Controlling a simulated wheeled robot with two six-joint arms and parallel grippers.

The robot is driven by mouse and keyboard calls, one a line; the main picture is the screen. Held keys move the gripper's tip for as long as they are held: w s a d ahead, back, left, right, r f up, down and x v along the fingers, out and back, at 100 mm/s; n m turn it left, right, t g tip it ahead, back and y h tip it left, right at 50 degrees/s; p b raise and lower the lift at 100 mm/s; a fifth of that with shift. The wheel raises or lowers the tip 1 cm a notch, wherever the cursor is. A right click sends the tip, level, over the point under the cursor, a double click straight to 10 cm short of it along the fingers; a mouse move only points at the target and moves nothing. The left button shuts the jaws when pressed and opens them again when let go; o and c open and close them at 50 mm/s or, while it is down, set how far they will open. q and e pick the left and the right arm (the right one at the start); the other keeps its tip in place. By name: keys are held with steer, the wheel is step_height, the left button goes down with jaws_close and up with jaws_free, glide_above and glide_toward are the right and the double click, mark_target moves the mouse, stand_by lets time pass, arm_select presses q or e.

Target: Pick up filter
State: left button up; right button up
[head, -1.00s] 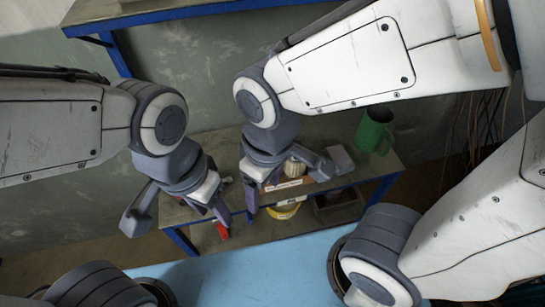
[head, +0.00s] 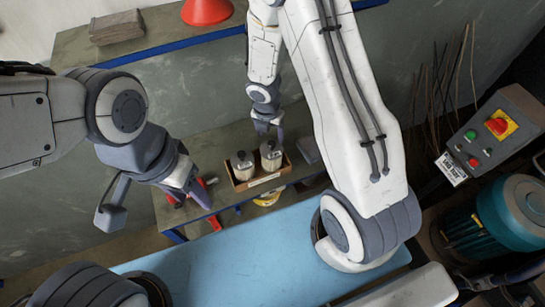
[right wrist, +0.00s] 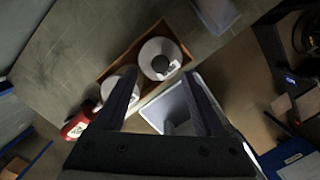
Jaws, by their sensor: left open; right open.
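Two light, round canister-like things with dark tops, likely the filters, stand in a brown open box (head: 250,183) on the grey workbench. The left filter (head: 242,164) and the right filter (head: 271,155) also show in the right wrist view, the right one clearly (right wrist: 158,58), the left one (right wrist: 117,92) partly behind a finger. My right gripper (head: 268,132) is open and empty above and behind the right filter. Its fingers (right wrist: 162,76) spread below the right filter in the wrist picture. My left gripper (head: 195,195) is open and empty, left of the box.
A red object (head: 174,198) lies by my left gripper. A grey block (head: 308,150) sits right of the box. A red cone (head: 206,11) and a brown block (head: 115,27) are on the upper shelf. A control box (head: 490,130) stands at right.

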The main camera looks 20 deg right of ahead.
mark_target(272, 142)
steer(key=f+b, duration=0.1)
steer(key=f, duration=0.1)
steer(key=f+b, duration=0.1)
steer(key=f, duration=0.1)
steer(key=f+b, duration=0.1)
steer(key=f, duration=0.1)
steer(key=shift+w+d+f+b, duration=0.3)
steer(key=shift+d+b, duration=0.05)
steer(key=shift+b, duration=0.05)
steer(key=shift+c, duration=0.3)
jaws_close()
steer(key=shift+r, duration=0.1)
stand_by(0.7)
